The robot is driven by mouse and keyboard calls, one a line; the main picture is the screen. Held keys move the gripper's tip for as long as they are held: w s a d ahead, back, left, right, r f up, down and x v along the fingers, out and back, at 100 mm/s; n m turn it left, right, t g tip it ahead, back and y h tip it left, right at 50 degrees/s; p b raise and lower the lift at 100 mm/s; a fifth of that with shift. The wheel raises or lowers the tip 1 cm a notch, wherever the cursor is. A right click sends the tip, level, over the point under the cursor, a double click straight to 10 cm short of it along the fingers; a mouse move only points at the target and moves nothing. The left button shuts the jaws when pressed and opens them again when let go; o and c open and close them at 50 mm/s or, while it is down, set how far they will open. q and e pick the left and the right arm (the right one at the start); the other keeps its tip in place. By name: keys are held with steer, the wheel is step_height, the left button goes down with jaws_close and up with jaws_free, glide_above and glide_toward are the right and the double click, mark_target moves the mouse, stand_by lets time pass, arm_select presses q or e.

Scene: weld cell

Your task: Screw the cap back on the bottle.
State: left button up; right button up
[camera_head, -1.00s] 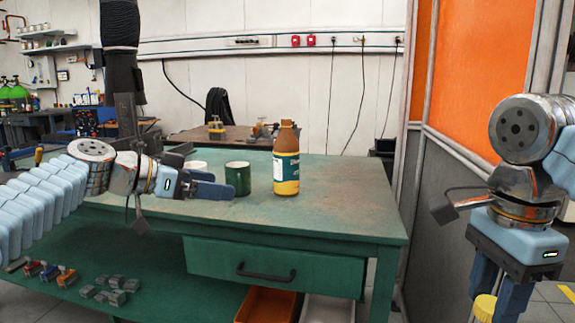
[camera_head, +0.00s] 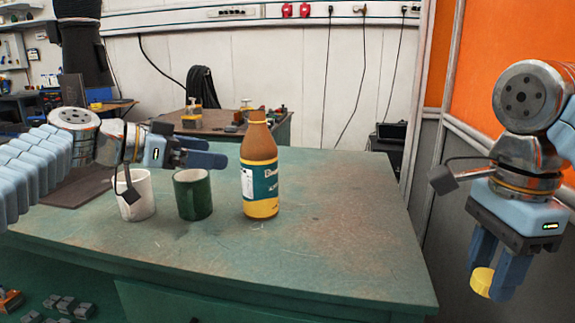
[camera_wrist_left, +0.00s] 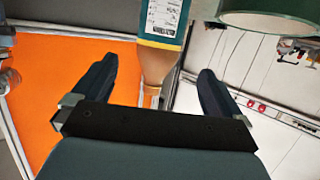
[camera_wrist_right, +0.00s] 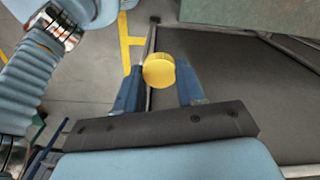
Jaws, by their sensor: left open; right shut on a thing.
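The brown bottle (camera_head: 259,160) with a teal and white label stands upright on the green table, its neck bare. In the left wrist view the bottle (camera_wrist_left: 160,60) shows beyond the open fingers. My left gripper (camera_head: 222,151) is open and empty, to the left of the bottle and apart from it. My right gripper (camera_head: 502,280) is shut on the yellow cap (camera_head: 482,281), held beyond the table's right edge. The right wrist view shows the cap (camera_wrist_right: 159,71) between the fingertips.
A green mug (camera_head: 193,196) and a white mug (camera_head: 137,196) stand left of the bottle, below my left arm. The green table (camera_head: 330,235) is bare right of the bottle. A second table (camera_head: 215,122) stands behind. An orange panel (camera_head: 490,60) is at the right.

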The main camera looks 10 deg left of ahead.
mark_target(242, 153)
steer(key=shift+w, duration=0.15)
arm_select(q)
steer(key=shift+w, duration=0.15)
steer(key=p+x, duration=0.1)
steer(key=x, duration=0.5)
steer(key=shift+w+d, duration=0.25)
steer(key=shift+d, duration=0.05)
arm_select(e)
steer(key=shift+r, duration=0.5)
arm_select(q)
steer(key=x, duration=0.1)
steer(key=p+x, duration=0.1)
steer(key=x, duration=0.2)
steer(key=shift+s+d+r, duration=0.1)
steer(key=shift+r, duration=0.2)
arm_select(e)
steer(key=shift+r, duration=0.7)
arm_select(q)
steer(key=shift+w+d+f+p, duration=0.3)
steer(key=shift+w+d, duration=0.1)
steer(key=shift+w, duration=0.05)
arm_select(e)
steer(key=shift+r, duration=0.1)
